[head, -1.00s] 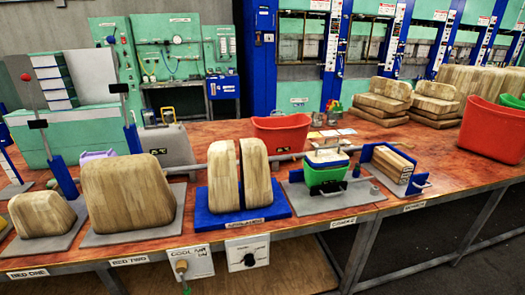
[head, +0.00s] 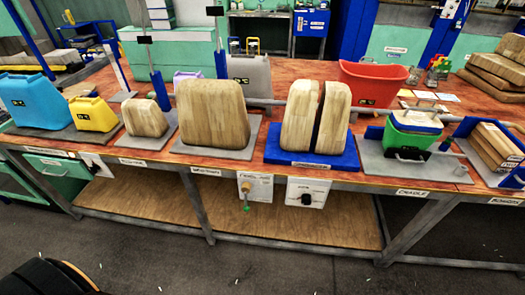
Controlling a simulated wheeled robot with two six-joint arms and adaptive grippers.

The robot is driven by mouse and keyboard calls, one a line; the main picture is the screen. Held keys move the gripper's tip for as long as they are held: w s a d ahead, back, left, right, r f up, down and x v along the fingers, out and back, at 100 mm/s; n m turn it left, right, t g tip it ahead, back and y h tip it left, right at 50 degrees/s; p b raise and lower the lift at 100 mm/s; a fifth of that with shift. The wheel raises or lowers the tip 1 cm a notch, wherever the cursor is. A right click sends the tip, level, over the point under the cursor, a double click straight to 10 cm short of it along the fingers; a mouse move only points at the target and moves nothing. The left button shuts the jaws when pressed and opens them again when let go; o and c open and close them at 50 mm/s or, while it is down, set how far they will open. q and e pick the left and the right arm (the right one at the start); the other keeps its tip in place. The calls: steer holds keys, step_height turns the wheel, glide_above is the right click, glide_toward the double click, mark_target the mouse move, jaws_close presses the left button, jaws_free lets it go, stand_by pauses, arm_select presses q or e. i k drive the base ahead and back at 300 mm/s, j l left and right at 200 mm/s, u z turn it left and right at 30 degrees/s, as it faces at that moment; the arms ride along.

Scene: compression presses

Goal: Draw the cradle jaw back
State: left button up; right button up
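The cradle station is at the right of the head view, above a CRADLE label (head: 412,192) on the table edge. A blue upright piece (head: 374,132) stands at the tub's left, and a dark handle (head: 410,157) shows in front. I cannot tell which part is the jaw or whether it touches the tub. Neither of my grippers is in view.
Left of the cradle stand split wooden blocks on a blue base (head: 311,160), a wooden block (head: 213,113), and yellow (head: 93,114) and blue (head: 30,102) bins. Right is a blue holder with boards (head: 494,147). A red tub (head: 372,83) stands behind. Floor before the table is clear.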

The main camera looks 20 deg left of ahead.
mark_target(405, 155)
steer(key=u, duration=0.8)
steer(key=k+z, duration=0.2)
steer(key=z, duration=1.25)
